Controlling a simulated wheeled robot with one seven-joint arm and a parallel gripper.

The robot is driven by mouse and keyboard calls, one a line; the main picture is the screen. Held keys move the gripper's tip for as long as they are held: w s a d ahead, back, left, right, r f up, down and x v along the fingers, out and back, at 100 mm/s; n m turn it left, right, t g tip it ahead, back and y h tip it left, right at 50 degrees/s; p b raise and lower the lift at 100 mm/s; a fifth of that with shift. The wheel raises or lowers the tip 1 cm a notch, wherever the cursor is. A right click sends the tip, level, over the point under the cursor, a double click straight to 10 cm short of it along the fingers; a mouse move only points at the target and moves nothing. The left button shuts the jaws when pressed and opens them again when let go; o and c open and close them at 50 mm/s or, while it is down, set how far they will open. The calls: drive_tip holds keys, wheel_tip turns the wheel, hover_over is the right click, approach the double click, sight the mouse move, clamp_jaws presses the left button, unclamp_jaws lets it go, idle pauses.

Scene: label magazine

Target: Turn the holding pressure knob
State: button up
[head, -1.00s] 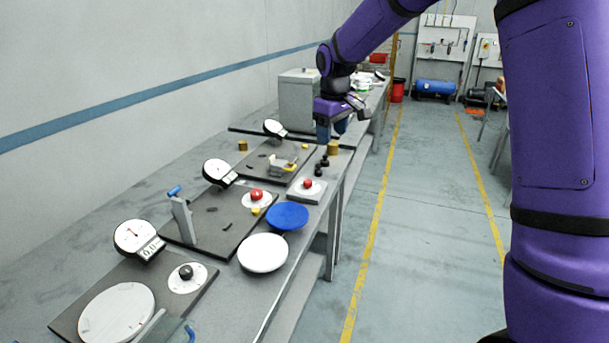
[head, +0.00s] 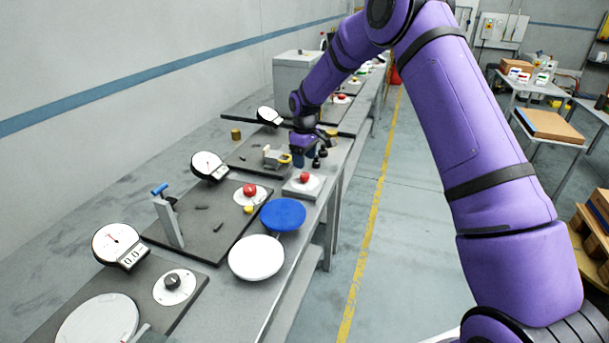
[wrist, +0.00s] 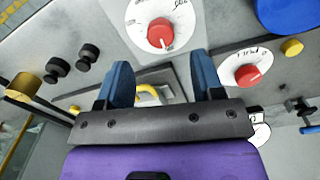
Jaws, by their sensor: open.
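A red knob (head: 304,177) on a white dial (head: 315,182) tops a low grey box near the bench's front edge. It shows above my fingers in the wrist view (wrist: 160,32). A second red knob (head: 250,190) on a white dial sits on a dark board; it is right of my fingers in the wrist view (wrist: 247,74). A black knob (head: 172,282) sits on a nearer dial. I cannot read which dial is the holding pressure one. My gripper (wrist: 162,70) is open and empty, apart from both red knobs. In the head view it hangs beyond the boxed knob.
Black weights (wrist: 60,65) and a brass cylinder (wrist: 22,86) stand near my gripper. A yellow-handled clamp (head: 278,157) is close beside it. A blue disc (head: 283,214) and a white disc (head: 256,257) lie nearer. Round gauges (head: 208,166) line the back. The aisle right is clear.

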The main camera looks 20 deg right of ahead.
sight(305, 174)
wheel_tip(305, 174, down, 7)
drive_tip(key=shift+r, duration=0.1)
drive_tip(key=shift+c, duration=0.2)
